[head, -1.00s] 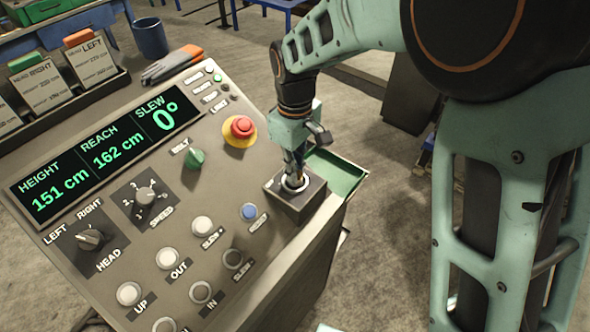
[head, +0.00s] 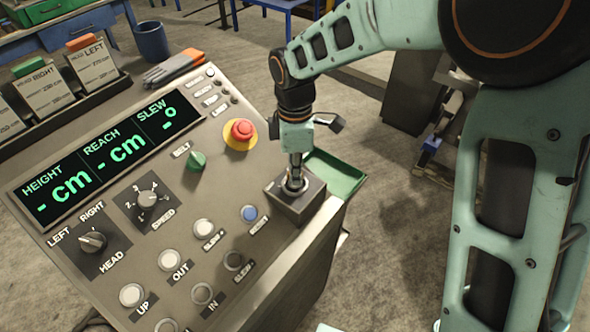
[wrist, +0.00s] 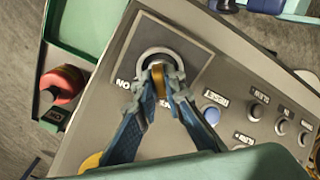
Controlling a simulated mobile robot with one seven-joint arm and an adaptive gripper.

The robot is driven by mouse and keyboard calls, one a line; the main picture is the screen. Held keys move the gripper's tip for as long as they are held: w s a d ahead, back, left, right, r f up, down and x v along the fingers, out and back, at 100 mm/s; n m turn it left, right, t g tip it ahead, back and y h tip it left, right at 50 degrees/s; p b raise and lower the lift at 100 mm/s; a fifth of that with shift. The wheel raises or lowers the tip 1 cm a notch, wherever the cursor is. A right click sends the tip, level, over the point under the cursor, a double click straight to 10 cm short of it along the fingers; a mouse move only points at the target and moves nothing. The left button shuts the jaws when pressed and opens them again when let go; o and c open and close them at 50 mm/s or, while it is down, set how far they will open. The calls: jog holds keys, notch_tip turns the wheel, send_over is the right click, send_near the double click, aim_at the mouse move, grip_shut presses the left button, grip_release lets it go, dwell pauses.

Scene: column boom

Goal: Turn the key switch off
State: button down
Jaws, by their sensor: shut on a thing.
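The key switch (wrist: 160,52) is a round metal lock on a dark raised box at the panel's right corner. It also shows in the head view (head: 295,186). My gripper (wrist: 159,88) is shut on the brass-coloured key (wrist: 158,80), which sits in the lock. The word ON shows on the box just left of the lock in the wrist view; other position labels are hidden by my fingers. In the head view my gripper (head: 294,184) stands over the box. The display (head: 100,155) shows dashes for height, reach and slew.
A red emergency button (head: 241,130) on a yellow base stands close to the key box. A green belt knob (head: 196,160) and a blue reset button (head: 249,213) are also near. A green tray (head: 335,175) lies beyond the panel edge.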

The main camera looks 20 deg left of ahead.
dwell(0.4)
jog(key=c, duration=2)
grip_release()
notch_tip(320, 180, up, 12)
jog(key=shift+r, duration=0.1)
